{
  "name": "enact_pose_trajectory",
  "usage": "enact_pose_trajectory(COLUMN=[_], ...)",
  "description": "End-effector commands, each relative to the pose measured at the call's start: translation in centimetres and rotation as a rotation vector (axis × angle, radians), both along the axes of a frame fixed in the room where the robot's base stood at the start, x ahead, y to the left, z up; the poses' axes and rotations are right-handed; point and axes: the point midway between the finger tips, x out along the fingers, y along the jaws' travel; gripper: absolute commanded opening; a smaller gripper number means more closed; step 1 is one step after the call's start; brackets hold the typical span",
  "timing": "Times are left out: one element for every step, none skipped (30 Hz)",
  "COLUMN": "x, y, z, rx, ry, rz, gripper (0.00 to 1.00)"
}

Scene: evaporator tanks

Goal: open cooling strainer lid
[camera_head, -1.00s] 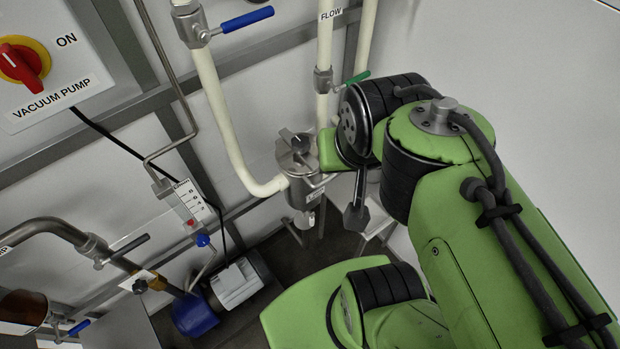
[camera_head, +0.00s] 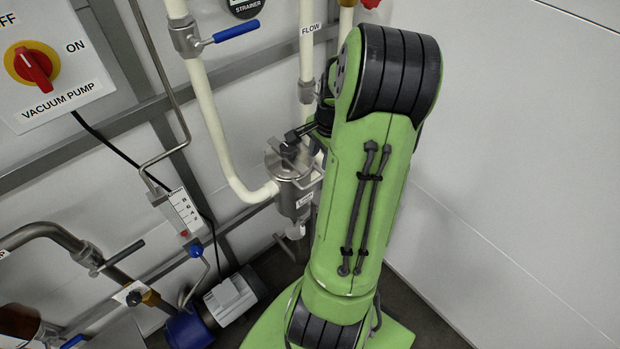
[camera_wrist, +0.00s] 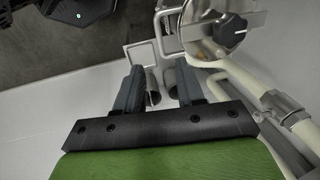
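The cooling strainer is a small steel canister (camera_head: 292,198) on a cream pipe. Its round lid (camera_head: 280,160) has a dark knob; lid and knob are partly behind the dark end of my arm in the head view. In the wrist view the round lid (camera_wrist: 212,42) lies at upper right with the dark knob (camera_wrist: 232,30) on it. My gripper (camera_wrist: 158,75) is open, its two dark fingers apart. The fingers lie left of and below the lid in that view, not around the knob. My gripper is mostly hidden in the head view.
Cream pipes (camera_head: 212,130) run beside the strainer; one has a blue-handled valve (camera_head: 237,31). A vacuum pump switch (camera_head: 30,68) is at upper left. A pale square loop (camera_wrist: 143,56) shows in front of my fingers. The white wall at right has free room.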

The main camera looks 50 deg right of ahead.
Motion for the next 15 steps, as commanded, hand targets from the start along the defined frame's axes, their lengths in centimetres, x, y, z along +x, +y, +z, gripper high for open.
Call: enact_pose_trajectory(x=[0.2, 0.4, 0.5, 0.6, 0.8, 1.0, 1.1, 1.2, 1.4, 1.5, 1.6, 1.7, 1.8, 1.8, 1.9], y=[0.1, 0.0, 0.0, 0.0, 0.0, 0.0, -0.1, -0.1, -0.1, -0.2, -0.2, -0.2, -0.2, -0.3, -0.3], z=[-1.6, -2.4, -3.4, -4.2, -4.9, -5.9, -6.6, -7.2, -8.1, -8.6, -9.1, -9.6, -10.0, -10.2, -10.4], rx=[0.006, 0.005, 0.005, 0.006, 0.005, 0.005, 0.005, 0.005, 0.004, 0.003, 0.003, 0.003, 0.003, 0.002, -0.001], ry=[0.002, 0.001, 0.001, 0.003, 0.002, 0.001, 0.002, 0.001, 0.001, 0.002, 0.001, 0.000, 0.000, 0.001, 0.000], rz=[0.002, 0.003, 0.003, 0.002, 0.003, 0.003, 0.003, 0.003, 0.003, 0.003, 0.003, 0.003, 0.003, 0.003, 0.003], gripper=[0.38, 0.38, 0.38, 0.38, 0.38, 0.38, 0.38, 0.38, 0.38, 0.38, 0.38, 0.38, 0.38, 0.38, 0.38])
